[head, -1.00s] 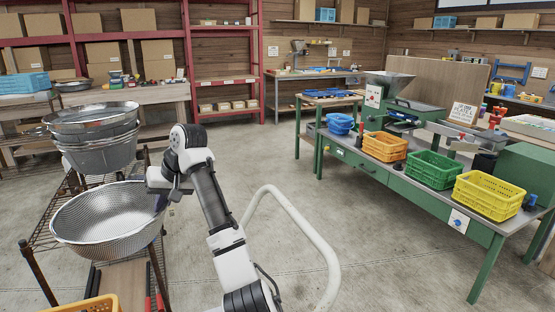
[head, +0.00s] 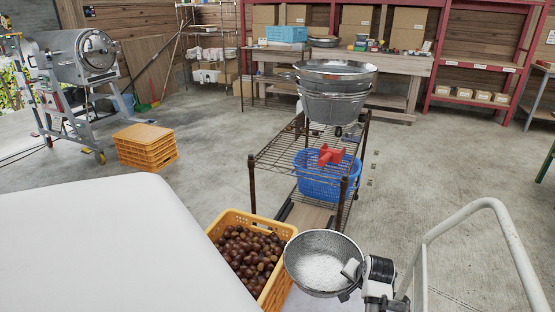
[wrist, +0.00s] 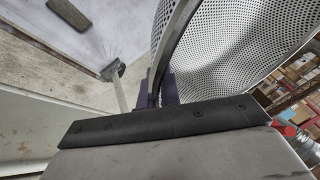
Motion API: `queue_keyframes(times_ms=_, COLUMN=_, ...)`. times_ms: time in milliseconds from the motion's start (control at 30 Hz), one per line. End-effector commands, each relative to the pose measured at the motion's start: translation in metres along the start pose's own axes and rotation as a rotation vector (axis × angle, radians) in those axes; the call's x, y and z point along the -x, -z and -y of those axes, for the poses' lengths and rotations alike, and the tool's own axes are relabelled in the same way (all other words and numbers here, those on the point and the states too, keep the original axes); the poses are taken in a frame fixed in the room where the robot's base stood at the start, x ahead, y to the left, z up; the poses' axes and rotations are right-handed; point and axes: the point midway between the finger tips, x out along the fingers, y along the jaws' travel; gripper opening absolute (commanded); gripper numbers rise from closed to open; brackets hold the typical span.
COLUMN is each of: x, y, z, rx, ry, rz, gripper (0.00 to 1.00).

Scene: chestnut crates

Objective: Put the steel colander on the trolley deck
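The steel colander (head: 322,268), a perforated bowl, is held in front of the wire rack, near the right edge of a yellow crate. My gripper (head: 352,272) is shut on its rim at the right side. In the wrist view, the colander (wrist: 235,45) fills the upper right, its rim between the dark fingers (wrist: 160,88). I cannot make out a trolley deck for certain. A white tubular handle (head: 490,205) rises at the right in the head view; what it belongs to is unclear.
The yellow crate (head: 212,226) holds chestnuts. The wire rack (head: 268,158) carries stacked metal pans (head: 335,75); a blue basket (head: 325,187) sits lower. A large white surface (head: 100,250) fills the lower left. Stacked orange crates (head: 146,152) stand farther back. Floor at right is open.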

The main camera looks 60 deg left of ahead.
Motion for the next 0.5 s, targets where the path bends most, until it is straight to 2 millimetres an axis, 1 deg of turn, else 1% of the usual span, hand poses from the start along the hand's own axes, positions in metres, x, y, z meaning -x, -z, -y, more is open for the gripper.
queue_keyframes(times_ms=33, x=-0.014, y=-0.022, z=-0.015, rx=-0.032, ry=-0.012, rz=-0.005, gripper=0.00)
queue_keyframes(times_ms=100, x=-0.026, y=-0.046, z=-0.033, rx=-0.074, ry=-0.028, rz=-0.023, gripper=0.00)
queue_keyframes(times_ms=200, x=-0.039, y=-0.079, z=-0.056, rx=-0.128, ry=-0.052, rz=-0.045, gripper=0.00)
queue_keyframes(times_ms=300, x=-0.046, y=-0.105, z=-0.074, rx=-0.170, ry=-0.069, rz=-0.064, gripper=0.00)
queue_keyframes(times_ms=400, x=-0.050, y=-0.124, z=-0.086, rx=-0.199, ry=-0.081, rz=-0.077, gripper=0.00)
queue_keyframes(times_ms=500, x=-0.051, y=-0.135, z=-0.093, rx=-0.215, ry=-0.087, rz=-0.087, gripper=0.00)
